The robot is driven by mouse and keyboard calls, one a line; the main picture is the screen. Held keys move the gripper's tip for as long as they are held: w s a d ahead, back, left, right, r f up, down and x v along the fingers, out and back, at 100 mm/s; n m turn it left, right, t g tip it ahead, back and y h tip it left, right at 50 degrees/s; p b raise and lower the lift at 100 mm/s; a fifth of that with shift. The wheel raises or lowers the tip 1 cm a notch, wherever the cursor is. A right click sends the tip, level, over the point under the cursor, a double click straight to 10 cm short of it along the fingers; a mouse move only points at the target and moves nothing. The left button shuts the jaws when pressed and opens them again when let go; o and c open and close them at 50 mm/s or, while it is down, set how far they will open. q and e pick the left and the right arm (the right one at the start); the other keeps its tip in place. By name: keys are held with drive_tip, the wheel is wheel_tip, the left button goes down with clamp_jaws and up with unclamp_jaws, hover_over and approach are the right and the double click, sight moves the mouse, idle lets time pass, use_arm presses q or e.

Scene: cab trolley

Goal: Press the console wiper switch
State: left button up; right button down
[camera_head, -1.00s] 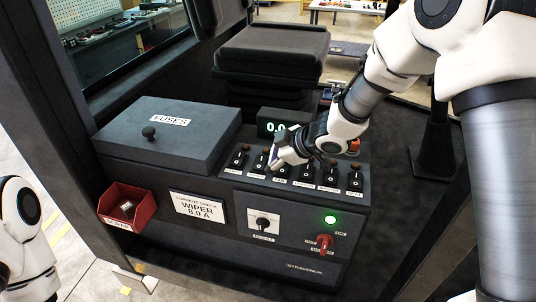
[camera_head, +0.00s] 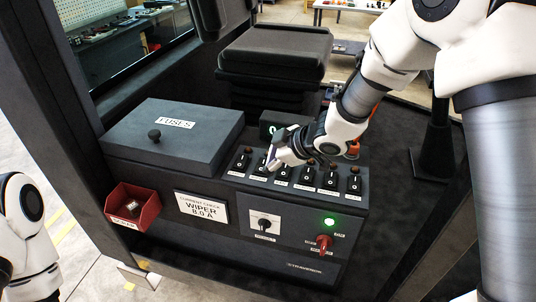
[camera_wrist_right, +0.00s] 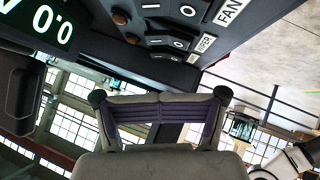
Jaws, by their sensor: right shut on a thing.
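A row of black rocker switches (camera_head: 306,178) runs along the console top (camera_head: 232,175). Some switches (camera_wrist_right: 188,10) and a FAN label (camera_wrist_right: 229,12) show there too. My left gripper is out of view.
A display (camera_wrist_right: 45,20) reads 0.0. A card (camera_head: 202,208) reads WIPER 8.0 A. A fuse box (camera_head: 172,140), red bin (camera_head: 145,215), rotary knob (camera_head: 264,224), green lamp (camera_head: 329,221) and red switch (camera_head: 323,242) surround the row. A seat (camera_head: 275,52) stands behind.

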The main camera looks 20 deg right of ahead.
drive_tip(key=shift+s+d+r+b, duration=0.2)
drive_tip(key=shift+s+r+b, duration=0.6)
drive_tip(key=shift+r, duration=0.25)
drive_tip(key=v, duration=0.2)
drive_tip(key=shift+s+r, duration=0.25)
drive_tip(key=shift+s, duration=0.1)
drive_tip(key=v, duration=0.5)
drive_tip(key=shift+s+d+r, duration=0.15)
drive_tip(key=shift+s+d, duration=0.1)
drive_tip(key=shift+d, duration=0.1)
drive_tip(key=c, duration=1.4)
unclamp_jaws()
drive_tip(key=shift+w, duration=0.15)
clamp_jaws()
use_arm(q)
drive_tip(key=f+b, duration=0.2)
drive_tip(key=b, duration=0.1)
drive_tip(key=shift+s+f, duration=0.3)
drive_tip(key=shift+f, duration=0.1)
use_arm(e)
drive_tip(key=shift+w+d+r, duration=0.15)
drive_tip(key=shift+r, duration=0.45)
